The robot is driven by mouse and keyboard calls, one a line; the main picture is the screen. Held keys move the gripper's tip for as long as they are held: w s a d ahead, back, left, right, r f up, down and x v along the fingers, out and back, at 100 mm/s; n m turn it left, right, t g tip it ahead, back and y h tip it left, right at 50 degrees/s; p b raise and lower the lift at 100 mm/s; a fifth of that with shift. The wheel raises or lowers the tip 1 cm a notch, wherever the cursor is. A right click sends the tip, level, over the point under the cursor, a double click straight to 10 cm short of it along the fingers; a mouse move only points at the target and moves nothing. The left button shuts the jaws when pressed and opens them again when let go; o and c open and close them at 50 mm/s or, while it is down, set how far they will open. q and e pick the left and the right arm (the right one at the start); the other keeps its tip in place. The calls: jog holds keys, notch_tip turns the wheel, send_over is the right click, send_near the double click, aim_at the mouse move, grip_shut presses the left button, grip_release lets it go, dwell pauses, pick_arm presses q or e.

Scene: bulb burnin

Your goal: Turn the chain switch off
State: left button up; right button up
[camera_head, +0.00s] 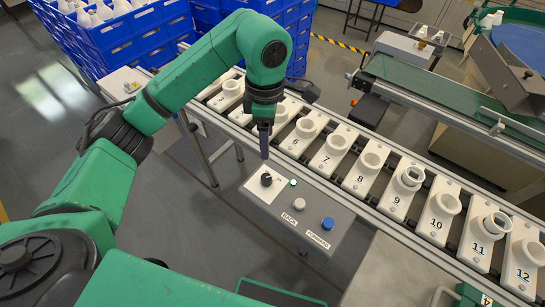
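The chain switch looks to be the black rotary knob (266,179) on the grey control box in front of the chain. A small green button or lamp (293,182) sits just right of it. My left gripper (264,152) points down just above and behind the knob. Its fingers look like one narrow dark bar from this angle, so I cannot tell whether they are open or shut. A small gap seems to show between fingertips and knob; contact is not clear. The knob's pointer direction is too small to read. My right gripper is not in view.
The control box (262,218) also carries a white BACK button (299,204) and a blue FORWARD button (328,223). Behind it runs a row of numbered white socket holders (366,173). Blue crates (117,40) stand at the back left, and a green belt (440,90) at the right.

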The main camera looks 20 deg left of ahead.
aim_at(267, 177)
pick_arm(q)
jog(key=s+f, duration=0.2)
jog(key=f, duration=0.1)
jog(key=s+f, duration=0.1)
jog(key=f, duration=0.1)
jog(key=shift+p, duration=0.3)
jog(key=f, duration=0.2)
jog(key=w+f, duration=0.1)
jog(key=f, duration=0.1)
jog(key=shift+f+p, duration=0.3)
jog(key=shift+f, duration=0.05)
notch_tip(267, 177, down, 3)
jog(key=shift+r, duration=0.1)
jog(key=shift+f, duration=0.4)
jog(key=shift+c, duration=0.4)
grip_shut()
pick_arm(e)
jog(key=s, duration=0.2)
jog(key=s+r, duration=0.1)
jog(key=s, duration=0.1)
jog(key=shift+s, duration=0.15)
